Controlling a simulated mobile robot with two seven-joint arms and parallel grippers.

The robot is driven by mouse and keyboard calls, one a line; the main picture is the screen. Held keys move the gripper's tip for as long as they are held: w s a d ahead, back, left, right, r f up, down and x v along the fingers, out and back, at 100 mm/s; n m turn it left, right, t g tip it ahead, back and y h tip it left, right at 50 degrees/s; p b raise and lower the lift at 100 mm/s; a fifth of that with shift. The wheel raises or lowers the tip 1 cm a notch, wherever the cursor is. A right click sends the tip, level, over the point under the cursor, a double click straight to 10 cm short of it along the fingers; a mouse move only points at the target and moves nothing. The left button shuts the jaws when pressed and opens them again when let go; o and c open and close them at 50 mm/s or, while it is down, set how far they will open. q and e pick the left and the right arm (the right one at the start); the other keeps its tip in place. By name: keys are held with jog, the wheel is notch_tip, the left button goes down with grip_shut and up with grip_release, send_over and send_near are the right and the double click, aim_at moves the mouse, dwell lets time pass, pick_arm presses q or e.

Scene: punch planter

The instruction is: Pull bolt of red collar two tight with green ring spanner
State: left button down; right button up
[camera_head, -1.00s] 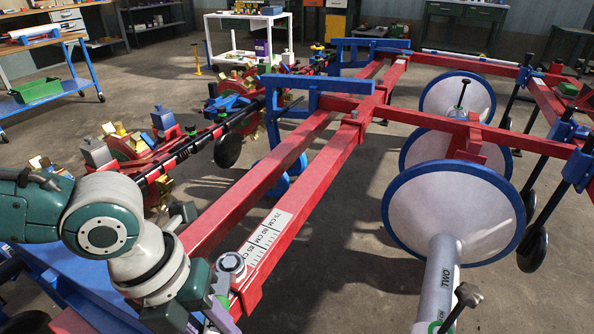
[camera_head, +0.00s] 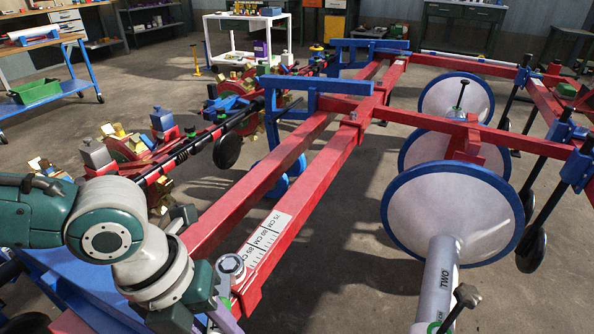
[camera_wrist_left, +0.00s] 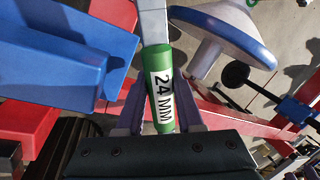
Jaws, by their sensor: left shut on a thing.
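The green ring spanner (camera_wrist_left: 160,90) has a white label reading 24 MM and a grey shank. In the left wrist view my left gripper (camera_wrist_left: 161,112) is shut on its green handle, one finger on each side. In the head view my left gripper (camera_head: 219,312) is at the lower left, beside the front end of the red beam. The grey ring end (camera_head: 231,267) is around or over a bolt head there. I cannot tell how fully it is seated. Red collar two cannot be clearly made out, being partly behind my gripper. My right gripper is out of view.
The red beam (camera_head: 325,165) carries a white centimetre scale (camera_head: 265,240). A white cone with a blue rim (camera_head: 450,210) stands to the right on a grey tube marked TWO (camera_head: 442,285). Blue parts lie under my left arm. The floor between beam and cones is clear.

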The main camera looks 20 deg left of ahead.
pick_arm(q)
jog(key=shift+r+p, duration=1.5)
jog(key=shift+r, duration=0.25)
jog(key=shift+f, duration=0.1)
jog(key=shift+w+d, duration=0.1)
jog(key=shift+d, duration=0.1)
jog(key=w+d+n+t+y, duration=0.1)
jog(key=w+d+n+y, duration=0.1)
jog(key=w+d+n, duration=0.4)
jog(key=w+n, duration=0.4)
jog(key=n, duration=0.1)
jog(key=shift+t, duration=0.4)
jog(key=shift+w+d+n+b, duration=0.1)
jog(key=shift+d+n+b, duration=0.05)
jog(key=shift+n+b, duration=0.15)
